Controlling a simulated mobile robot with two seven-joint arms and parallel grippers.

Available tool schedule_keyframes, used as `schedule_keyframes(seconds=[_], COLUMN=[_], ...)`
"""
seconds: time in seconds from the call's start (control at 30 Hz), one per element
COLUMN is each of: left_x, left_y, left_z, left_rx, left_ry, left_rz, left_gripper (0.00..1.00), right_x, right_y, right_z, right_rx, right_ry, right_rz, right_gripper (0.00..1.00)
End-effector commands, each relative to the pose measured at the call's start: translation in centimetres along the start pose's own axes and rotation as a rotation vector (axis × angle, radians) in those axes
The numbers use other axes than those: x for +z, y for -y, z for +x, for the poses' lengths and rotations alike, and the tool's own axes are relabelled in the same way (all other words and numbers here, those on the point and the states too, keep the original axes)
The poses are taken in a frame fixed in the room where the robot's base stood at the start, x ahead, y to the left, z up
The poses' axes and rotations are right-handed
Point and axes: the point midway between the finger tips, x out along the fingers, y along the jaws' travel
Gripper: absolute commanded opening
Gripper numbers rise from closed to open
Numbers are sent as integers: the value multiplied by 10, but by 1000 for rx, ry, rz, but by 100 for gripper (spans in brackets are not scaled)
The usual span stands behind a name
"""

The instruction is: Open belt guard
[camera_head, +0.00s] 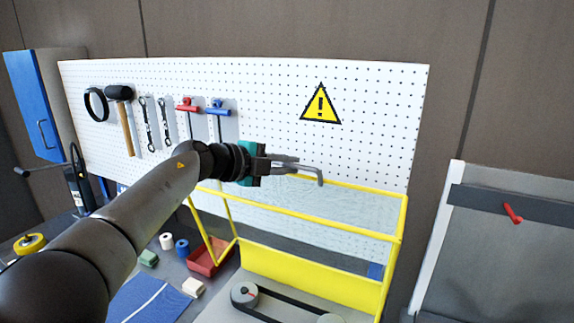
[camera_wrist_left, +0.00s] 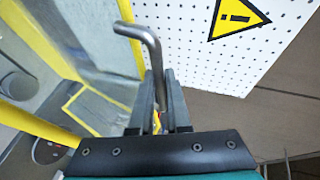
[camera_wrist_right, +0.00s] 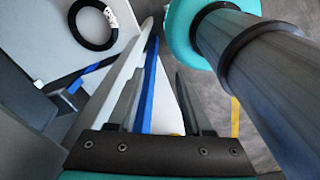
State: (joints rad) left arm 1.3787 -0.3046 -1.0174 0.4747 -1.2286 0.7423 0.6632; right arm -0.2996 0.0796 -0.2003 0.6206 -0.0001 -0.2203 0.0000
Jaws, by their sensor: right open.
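The belt guard (camera_head: 330,287) is a yellow frame with clear panels and a solid yellow lower panel. It stands over a grey machine bed with round pulleys (camera_head: 245,294) and a dark belt. I cannot tell how far it is tilted. My right gripper (camera_wrist_right: 158,82) is open and only in the right wrist view.
A white pegboard (camera_head: 375,120) with hung tools and a warning sign stands behind. A red bin (camera_head: 203,262) and small rolls lie left of the guard. A grey panel (camera_head: 505,250) with a red lever is at right. A black ring (camera_wrist_right: 93,24) shows in the right wrist view.

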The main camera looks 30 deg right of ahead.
Motion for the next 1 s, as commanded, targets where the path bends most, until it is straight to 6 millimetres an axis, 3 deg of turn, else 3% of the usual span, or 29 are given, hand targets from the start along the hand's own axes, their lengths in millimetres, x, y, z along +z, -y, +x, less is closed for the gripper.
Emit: schedule_keyframes(seconds=[0.1, 0.47, 1.0], left_x=[0, 1, 2], left_y=[1, 0, 0], left_z=[0, -2, -34], left_rx=[-1, -1, -1], left_ry=[1, 0, 2], left_rz=[1, 2, 4], left_gripper=[27, 27, 27], right_x=[0, 1, 2], right_y=[0, 0, 0], right_z=[0, 0, 7], right_rx=[0, 0, 0], right_ry=[1, 1, 2], right_rz=[0, 0, 1], right_gripper=[50, 50, 50])
